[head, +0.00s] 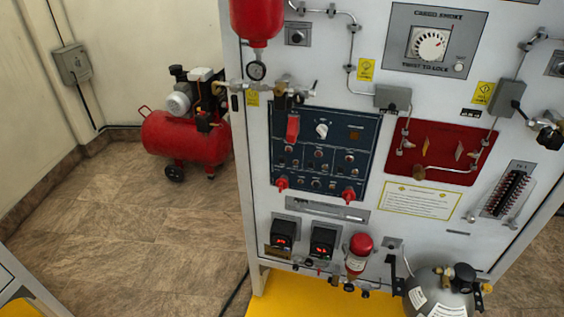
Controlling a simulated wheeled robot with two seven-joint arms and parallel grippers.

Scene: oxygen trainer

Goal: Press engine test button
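The white trainer cabinet (255,160) stands tilted in view on the right half. A dark blue control panel (340,119) is set in its left part. It carries a red switch cover (293,128) at upper left, a white knob (322,130), a small dark orange square (354,135), and rows of small switches and buttons. Two red covers (282,183) (348,194) sit along its lower edge. The labels are too small to read, so I cannot tell which control is the engine test button. Neither of my grippers is in view.
A red air compressor (185,138) stands on the floor by the wall. A red cylinder (257,18), a red bottle (359,254) and a grey tank (430,287) stick out from the cabinet front. Open brown floor (150,240) lies at left.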

